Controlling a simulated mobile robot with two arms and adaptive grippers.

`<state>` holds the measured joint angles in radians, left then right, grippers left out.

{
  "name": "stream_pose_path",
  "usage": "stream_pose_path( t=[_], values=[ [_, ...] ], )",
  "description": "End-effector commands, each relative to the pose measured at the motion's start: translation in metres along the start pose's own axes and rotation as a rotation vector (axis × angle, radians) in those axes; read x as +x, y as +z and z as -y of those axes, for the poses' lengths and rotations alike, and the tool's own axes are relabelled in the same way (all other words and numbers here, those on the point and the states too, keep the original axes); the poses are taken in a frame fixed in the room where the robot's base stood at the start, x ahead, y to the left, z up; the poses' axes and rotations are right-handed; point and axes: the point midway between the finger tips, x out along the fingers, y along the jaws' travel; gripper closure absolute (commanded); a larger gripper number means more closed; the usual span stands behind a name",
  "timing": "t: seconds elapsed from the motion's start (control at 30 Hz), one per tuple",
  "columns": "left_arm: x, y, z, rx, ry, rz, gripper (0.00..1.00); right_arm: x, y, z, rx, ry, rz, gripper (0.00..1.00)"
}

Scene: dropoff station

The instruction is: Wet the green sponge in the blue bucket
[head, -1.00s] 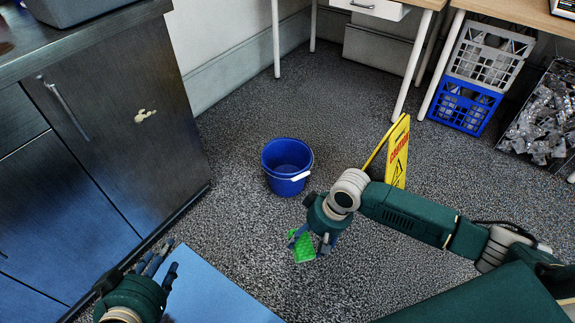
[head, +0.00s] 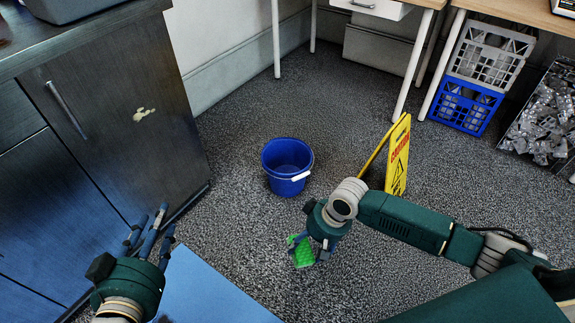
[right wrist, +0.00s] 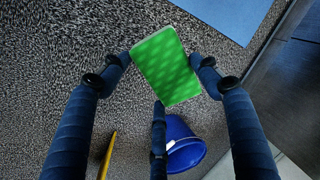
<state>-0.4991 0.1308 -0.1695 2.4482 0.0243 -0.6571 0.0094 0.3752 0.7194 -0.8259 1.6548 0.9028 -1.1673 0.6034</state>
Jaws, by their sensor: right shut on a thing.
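The green sponge (head: 303,252) is held by my right gripper (head: 314,250) above the carpet, in front of the blue bucket in the head view. In the right wrist view the sponge (right wrist: 167,66) sits between the fingers of my right gripper (right wrist: 166,78). The blue bucket (head: 286,166) stands upright on the floor with a white handle grip; its inside looks dark blue, and I cannot tell whether it holds water. Part of the bucket (right wrist: 184,148) shows below the sponge in the wrist view. My left gripper (head: 150,232) is open and empty at the lower left.
A yellow caution sign (head: 397,158) stands right of the bucket, near my right arm. A dark cabinet (head: 110,120) is at the left. Crates (head: 464,106) sit under the desks at the back right.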

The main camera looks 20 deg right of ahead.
Motion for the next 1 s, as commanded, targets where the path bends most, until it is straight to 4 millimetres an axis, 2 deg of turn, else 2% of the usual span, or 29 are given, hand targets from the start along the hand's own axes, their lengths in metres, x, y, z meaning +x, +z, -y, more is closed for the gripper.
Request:
stream_pose_path(
  t=[0.47,1.0],
  values=[
    [0.002,-0.037,-0.005,-0.002,0.009,-0.162,0.6,0.017,0.003,-0.004,-0.001,-0.001,0.0,0.58],
    [-0.005,-0.08,-0.01,-0.004,0.02,-0.351,0.6,0.034,0.004,-0.009,0.0,0.0,0.0,0.58]
  ],
)
